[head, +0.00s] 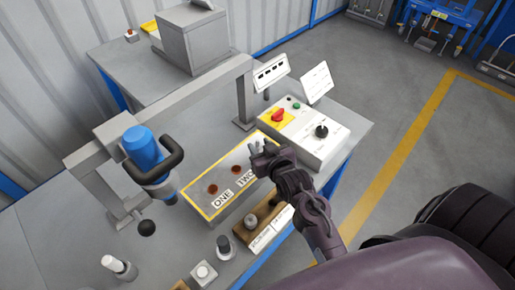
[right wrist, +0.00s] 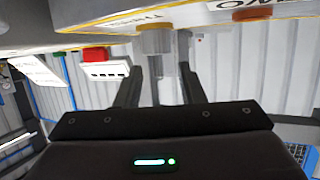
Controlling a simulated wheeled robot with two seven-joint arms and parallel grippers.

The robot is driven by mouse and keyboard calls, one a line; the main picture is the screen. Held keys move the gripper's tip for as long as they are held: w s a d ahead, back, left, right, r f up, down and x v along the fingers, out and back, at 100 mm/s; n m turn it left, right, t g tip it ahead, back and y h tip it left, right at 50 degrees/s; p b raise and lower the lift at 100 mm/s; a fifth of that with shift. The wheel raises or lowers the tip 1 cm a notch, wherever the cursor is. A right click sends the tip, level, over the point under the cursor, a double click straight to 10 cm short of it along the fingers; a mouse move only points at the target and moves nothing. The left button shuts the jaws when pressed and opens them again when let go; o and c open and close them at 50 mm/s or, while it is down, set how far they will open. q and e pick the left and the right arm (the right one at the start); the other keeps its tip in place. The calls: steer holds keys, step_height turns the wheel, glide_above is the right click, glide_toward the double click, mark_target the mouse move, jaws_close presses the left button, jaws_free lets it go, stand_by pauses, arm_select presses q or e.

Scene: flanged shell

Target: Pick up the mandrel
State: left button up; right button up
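My right gripper (head: 262,152) is over the far end of the yellow-edged board (head: 205,209) marked ONE and TWO. In the right wrist view, a grey cylinder (right wrist: 155,47), which looks like the mandrel, stands at the brown spot by the THREE label. It lies between the two dark fingers of my right gripper (right wrist: 160,72). The fingers look apart, with a thin gap beside the cylinder on the right; contact on the left is unclear. In the head view the gripper mostly hides this cylinder. My left gripper is not in view.
A blue press tool with a black handle (head: 147,152) stands left of the board. A control box (head: 312,135) with a red knob is on the right. A wooden block (head: 262,222) and several small grey parts lie near the front edge.

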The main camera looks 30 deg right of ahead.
mark_target(258, 142)
steer(key=x, duration=0.4)
steer(key=shift+w+d+r+p, duration=0.1)
steer(key=shift+r+p, duration=0.1)
steer(key=shift+p, duration=0.15)
steer(key=shift+w, duration=0.2)
steer(key=shift+f, duration=0.1)
jaws_close()
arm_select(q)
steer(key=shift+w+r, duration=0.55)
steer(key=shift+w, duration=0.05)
